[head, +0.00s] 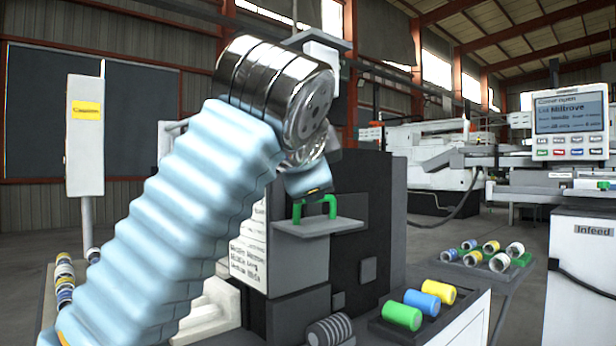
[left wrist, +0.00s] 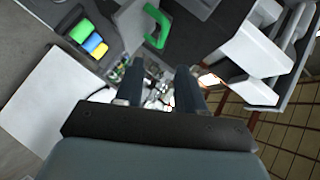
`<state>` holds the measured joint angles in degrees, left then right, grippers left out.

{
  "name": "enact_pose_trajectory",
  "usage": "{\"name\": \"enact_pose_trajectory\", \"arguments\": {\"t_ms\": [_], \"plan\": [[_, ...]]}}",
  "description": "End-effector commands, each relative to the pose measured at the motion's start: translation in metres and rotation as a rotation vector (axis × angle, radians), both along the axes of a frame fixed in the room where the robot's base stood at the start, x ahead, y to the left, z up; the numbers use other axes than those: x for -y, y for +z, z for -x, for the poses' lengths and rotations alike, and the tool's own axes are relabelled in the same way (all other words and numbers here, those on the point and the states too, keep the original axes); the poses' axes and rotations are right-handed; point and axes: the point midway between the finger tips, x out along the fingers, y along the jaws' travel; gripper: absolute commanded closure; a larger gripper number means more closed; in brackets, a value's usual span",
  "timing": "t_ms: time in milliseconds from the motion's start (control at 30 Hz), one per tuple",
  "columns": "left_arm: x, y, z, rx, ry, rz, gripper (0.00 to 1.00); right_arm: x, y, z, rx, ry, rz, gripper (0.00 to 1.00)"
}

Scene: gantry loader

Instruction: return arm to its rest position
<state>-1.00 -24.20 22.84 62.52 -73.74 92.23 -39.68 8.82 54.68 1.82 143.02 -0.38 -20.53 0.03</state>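My left arm (head: 185,220), in a pale blue ribbed sleeve with a chrome wrist joint, reaches up from the lower left across the head view. Its gripper is mostly hidden there behind the wrist. In the left wrist view my left gripper (left wrist: 160,88) has its two dark fingers apart, with no object seen held between them. A green handle (head: 315,206) on a grey plate (head: 318,229) stands just beyond and below the wrist in the head view. The handle also shows above the fingers in the left wrist view (left wrist: 158,26). My right gripper is not in view.
A dark tray (head: 385,329) holds green, blue and yellow cylinders. A rack (head: 468,268) of several rolls stands farther right. The infeed cabinet (head: 582,275) is at the right edge, below a display (head: 570,118) reading "Cover open".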

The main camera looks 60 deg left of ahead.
Motion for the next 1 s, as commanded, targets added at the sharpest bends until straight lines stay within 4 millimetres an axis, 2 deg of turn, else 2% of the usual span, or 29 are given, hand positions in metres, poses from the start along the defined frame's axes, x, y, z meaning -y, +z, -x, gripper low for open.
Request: {"name": "enact_pose_trajectory", "arguments": {"t_ms": [567,667,767,867,900,967,1000], "plan": [[0.0,0.0,-0.001,0.0,-0.001,-0.001,0.61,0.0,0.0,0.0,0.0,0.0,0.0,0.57],[0.003,-0.004,-0.017,-0.013,-0.021,-0.005,0.61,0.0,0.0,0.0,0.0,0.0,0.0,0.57],[0.013,-0.017,-0.062,-0.051,-0.082,-0.014,0.61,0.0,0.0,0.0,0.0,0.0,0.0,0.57],[0.032,-0.047,-0.131,-0.106,-0.182,-0.015,0.61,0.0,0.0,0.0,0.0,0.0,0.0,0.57],[0.041,-0.064,-0.16,-0.129,-0.229,-0.008,0.61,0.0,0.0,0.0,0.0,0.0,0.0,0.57],[0.057,-0.093,-0.203,-0.164,-0.3,0.012,0.61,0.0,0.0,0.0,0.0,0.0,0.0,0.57],[0.068,-0.115,-0.229,-0.186,-0.345,0.031,0.61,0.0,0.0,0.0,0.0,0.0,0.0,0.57]]}}
